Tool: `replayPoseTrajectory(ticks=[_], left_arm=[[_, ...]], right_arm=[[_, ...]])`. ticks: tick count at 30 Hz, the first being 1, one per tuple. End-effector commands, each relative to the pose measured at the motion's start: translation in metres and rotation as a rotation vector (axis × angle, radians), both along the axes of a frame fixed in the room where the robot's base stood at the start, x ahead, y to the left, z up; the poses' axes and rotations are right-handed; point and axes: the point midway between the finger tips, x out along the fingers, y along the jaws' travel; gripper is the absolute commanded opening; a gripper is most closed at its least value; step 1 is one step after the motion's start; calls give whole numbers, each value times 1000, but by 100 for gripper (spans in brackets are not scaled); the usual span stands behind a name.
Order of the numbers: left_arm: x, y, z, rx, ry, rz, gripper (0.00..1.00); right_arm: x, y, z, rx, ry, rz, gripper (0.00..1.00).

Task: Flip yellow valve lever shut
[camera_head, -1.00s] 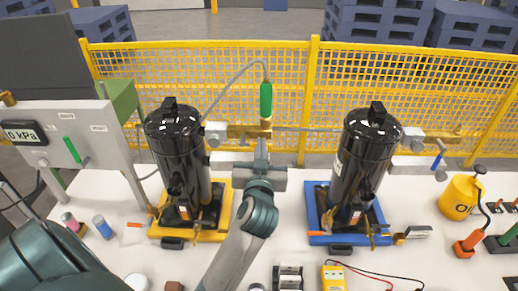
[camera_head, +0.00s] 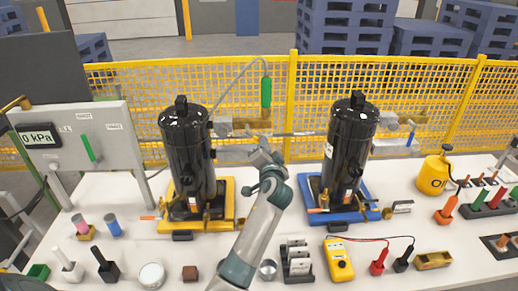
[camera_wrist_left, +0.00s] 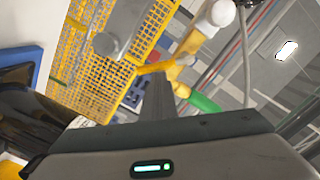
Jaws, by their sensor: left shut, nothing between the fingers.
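My left gripper (camera_head: 263,142) is shut and empty, just below the brass valve fitting (camera_head: 250,124) beside the left black compressor (camera_head: 187,150). In the left wrist view its closed fingers (camera_wrist_left: 158,95) point at a yellow lever-like part (camera_wrist_left: 155,67) by the brass fitting. The fingertips look very close to it; I cannot tell whether they touch. The lever is not clear in the head view, where gripper and fitting crowd together. A green hose handle (camera_head: 266,92) stands above the fitting and shows in the wrist view (camera_wrist_left: 203,102). My right gripper is not in view.
The right compressor (camera_head: 348,142) stands on a blue base, with a blue lever (camera_head: 411,135) beside it. A yellow mesh fence (camera_head: 300,95) runs behind. A gauge panel (camera_head: 85,140) stands left.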

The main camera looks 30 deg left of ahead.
Motion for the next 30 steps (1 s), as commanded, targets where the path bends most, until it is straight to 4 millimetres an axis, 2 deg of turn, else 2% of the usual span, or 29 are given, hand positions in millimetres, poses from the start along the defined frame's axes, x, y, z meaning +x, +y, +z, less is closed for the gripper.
replayPoseTrajectory(ticks=[6, 21, 30], left_arm=[[2, 6, -10, 178, 110, 1, 0], [-8, 22, -26, 544, 334, 2, 0], [-11, 27, -29, 549, 336, 3, 0]], right_arm=[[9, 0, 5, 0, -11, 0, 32], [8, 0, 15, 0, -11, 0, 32], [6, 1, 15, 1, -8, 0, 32]])
